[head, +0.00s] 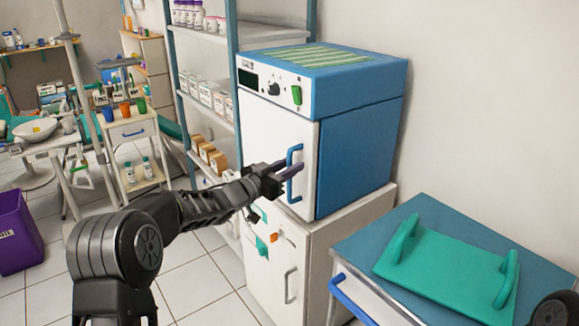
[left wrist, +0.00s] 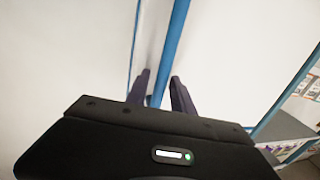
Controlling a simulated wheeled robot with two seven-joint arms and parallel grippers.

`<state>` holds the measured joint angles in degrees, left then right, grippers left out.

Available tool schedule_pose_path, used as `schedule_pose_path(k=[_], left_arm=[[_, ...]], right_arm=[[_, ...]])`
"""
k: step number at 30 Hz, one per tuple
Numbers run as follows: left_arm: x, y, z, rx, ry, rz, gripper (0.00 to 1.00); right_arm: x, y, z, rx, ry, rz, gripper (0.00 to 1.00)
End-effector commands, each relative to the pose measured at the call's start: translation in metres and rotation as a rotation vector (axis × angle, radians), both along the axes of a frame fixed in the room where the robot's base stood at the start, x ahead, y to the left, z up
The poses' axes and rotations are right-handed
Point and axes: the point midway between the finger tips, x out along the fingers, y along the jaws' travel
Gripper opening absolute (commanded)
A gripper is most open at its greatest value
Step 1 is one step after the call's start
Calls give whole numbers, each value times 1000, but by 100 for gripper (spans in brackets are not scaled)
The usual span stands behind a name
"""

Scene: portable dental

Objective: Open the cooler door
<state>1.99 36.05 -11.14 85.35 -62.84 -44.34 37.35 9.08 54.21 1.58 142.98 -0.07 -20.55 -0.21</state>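The cooler (head: 349,150) is a blue box with a white front door (head: 268,150), which looks closed. A blue upright bar handle (head: 292,175) is on the door's right side. My left gripper (head: 283,175) reaches the handle from the left. In the left wrist view, the dark fingers of my left gripper (left wrist: 160,84) stand on either side of the blue handle (left wrist: 176,35), with a narrow gap showing beside it. The fingers are open around the bar, not clearly pressing on it. My right gripper is not in view.
The cooler stands on a white cabinet (head: 317,250) with its own grey handle. A shelf rack (head: 233,90) with boxes is close on the left. A cart (head: 425,213) with a teal tray (head: 448,264) stands at the right front. Tiled floor (head: 190,283) is free at left.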

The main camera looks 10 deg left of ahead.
Motion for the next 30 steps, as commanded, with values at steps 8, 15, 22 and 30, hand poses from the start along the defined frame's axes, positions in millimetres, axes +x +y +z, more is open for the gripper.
schedule_pose_path(k=[8, 15, 22, 30], left_arm=[[0, 0, 0, 0, 0, 0, 5], [0, 0, 0, 0, 0, 0, 0], [0, 0, 0, 0, 0, 0, 0], [0, 0, 0, 0, 0, 0, 0]], right_arm=[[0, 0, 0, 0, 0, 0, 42], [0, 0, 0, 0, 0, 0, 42], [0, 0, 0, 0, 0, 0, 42], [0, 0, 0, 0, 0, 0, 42]])
